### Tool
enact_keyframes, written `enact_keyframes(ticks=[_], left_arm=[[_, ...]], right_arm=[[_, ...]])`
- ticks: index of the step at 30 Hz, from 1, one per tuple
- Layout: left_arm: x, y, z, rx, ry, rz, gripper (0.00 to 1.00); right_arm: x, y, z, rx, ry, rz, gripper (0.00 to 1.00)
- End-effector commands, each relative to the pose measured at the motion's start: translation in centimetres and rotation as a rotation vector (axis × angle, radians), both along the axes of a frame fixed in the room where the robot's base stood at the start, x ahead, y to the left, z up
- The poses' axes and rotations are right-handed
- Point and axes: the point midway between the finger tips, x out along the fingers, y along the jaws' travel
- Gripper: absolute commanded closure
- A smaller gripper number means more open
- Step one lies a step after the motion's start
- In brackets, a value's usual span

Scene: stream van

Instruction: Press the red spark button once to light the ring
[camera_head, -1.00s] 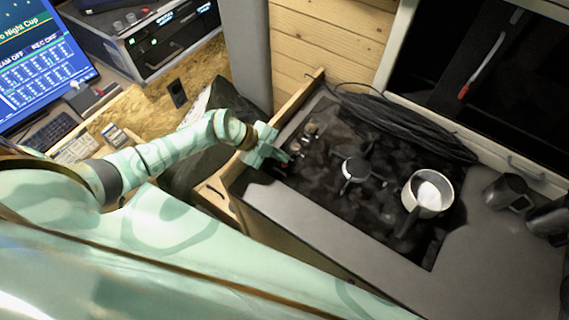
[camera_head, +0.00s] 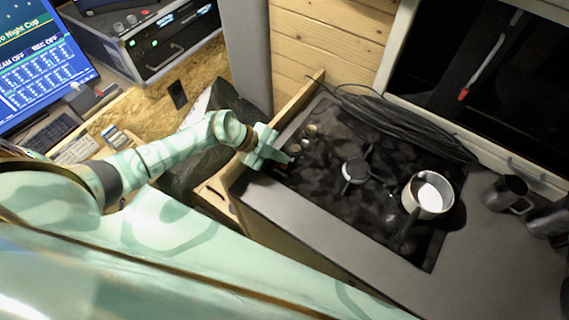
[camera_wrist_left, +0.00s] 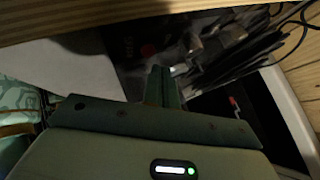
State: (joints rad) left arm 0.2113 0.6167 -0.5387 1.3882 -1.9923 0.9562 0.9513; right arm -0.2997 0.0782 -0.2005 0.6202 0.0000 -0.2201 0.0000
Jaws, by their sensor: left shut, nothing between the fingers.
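My left gripper (camera_head: 287,159) is shut and empty, low over the left edge of the dark hob (camera_head: 330,205). In the left wrist view its closed fingers (camera_wrist_left: 162,72) point at the hob. A small dull red spot, likely the spark button (camera_wrist_left: 148,50), shows just beyond and left of the fingertips in that view. In the head view the gripper hides most of that area; I cannot tell whether it touches the button. The ring (camera_head: 355,170) is right of the gripper, with no flame visible. My right gripper is not in view.
Hob knobs (camera_head: 311,129) stand just beyond the gripper. A pan (camera_head: 424,194) with white contents sits on the hob's right side. A black cable coil (camera_head: 410,122) lies along the back. A dark mug (camera_head: 505,194) stands at right. A wooden rail (camera_head: 300,98) borders the hob.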

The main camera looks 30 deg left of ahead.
Motion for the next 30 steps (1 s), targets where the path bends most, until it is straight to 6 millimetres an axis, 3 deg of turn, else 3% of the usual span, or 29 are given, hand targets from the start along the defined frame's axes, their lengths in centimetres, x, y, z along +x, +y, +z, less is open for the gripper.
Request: enact_keyframes(ticks=[30], left_arm=[[-0.01,0.0,-0.74,0.001,-0.001,0.0,1.0]], right_arm=[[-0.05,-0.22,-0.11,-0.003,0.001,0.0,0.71]])
